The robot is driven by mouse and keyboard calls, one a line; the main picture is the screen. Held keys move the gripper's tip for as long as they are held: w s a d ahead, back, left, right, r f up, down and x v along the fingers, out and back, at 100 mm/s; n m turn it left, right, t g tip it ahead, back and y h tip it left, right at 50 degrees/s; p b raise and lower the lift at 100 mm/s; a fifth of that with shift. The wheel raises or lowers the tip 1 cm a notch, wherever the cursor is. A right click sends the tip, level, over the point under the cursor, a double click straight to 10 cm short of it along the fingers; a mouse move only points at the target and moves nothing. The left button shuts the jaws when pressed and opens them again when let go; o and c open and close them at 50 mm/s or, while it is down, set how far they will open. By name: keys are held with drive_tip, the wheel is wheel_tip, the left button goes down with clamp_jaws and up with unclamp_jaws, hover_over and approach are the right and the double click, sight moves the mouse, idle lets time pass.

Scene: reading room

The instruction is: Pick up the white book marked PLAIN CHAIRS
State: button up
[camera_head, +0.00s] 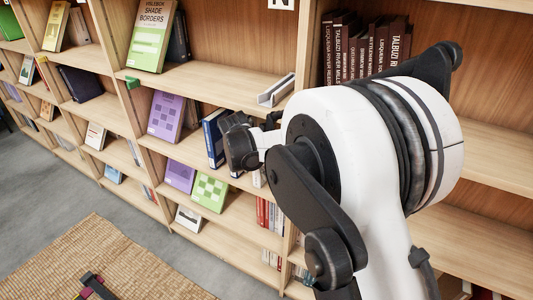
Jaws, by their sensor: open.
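I cannot make out the title PLAIN CHAIRS on any book. Pale or white books face out at the left (95,135) and on a low shelf (189,218); their lettering is too small to read. A whitish book edge (258,178) shows below my gripper, partly hidden. My gripper (238,147) is dark, open, and in front of the middle shelves beside a blue book (214,137). My white arm hides much of the right side, and the fingertips are hard to make out.
Dark brown volumes (365,48) stand upper right. A woven rug (120,262) lies on the grey floor.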

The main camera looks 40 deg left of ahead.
drive_tip(key=shift+f+b, duration=0.25)
drive_tip(key=shift+b, duration=0.05)
clamp_jaws()
idle(0.5)
